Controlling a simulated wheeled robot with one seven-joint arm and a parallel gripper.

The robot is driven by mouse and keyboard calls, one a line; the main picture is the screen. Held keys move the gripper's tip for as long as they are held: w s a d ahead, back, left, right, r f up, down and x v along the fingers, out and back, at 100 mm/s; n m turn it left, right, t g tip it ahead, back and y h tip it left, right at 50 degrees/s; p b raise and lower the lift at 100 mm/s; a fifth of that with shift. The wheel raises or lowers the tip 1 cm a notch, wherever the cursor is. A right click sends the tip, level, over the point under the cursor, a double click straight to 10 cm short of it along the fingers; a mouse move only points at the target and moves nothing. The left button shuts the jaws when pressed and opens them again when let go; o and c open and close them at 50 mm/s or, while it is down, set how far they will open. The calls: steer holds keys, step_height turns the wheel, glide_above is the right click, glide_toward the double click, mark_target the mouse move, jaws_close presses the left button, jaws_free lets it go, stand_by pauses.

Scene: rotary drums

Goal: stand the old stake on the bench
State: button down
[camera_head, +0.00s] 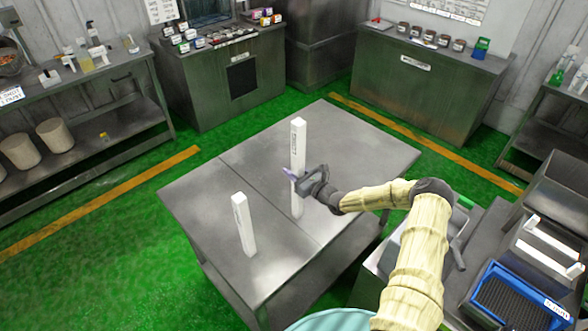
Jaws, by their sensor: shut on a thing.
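The bench (345,150) is a grey metal table in the middle of the view. A tall white stake (298,145) with small dark lettering is upright near the middle of the bench. My gripper (292,175) is shut on its lower half, from the right. Its foot shows below my gripper, at or very near the bench top; I cannot tell if it touches. A second, shorter-looking white stake (244,225) stands upright on the bench, nearer and to the left, apart from my gripper. The lettering on both is too small to read, so I cannot tell which is the old one.
White bars (550,243) lie at the right, beside a blue crate (510,300) with a label. Cabinets with small jars (430,85) stand along the back wall. A shelf with beige buckets (55,135) is at the left. The bench's far right and left are clear.

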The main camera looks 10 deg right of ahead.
steer(key=shift+f, duration=0.15)
steer(key=c, duration=1)
jaws_free()
steer(key=shift+r, duration=0.2)
steer(key=shift+s+d+f, duration=0.15)
steer(key=shift+s, duration=0.05)
steer(key=b+v, duration=0.3)
steer(key=v, duration=0.8)
steer(key=shift+s+d+b, duration=0.15)
steer(key=shift+s+b, duration=0.1)
steer(key=shift+b, duration=0.15)
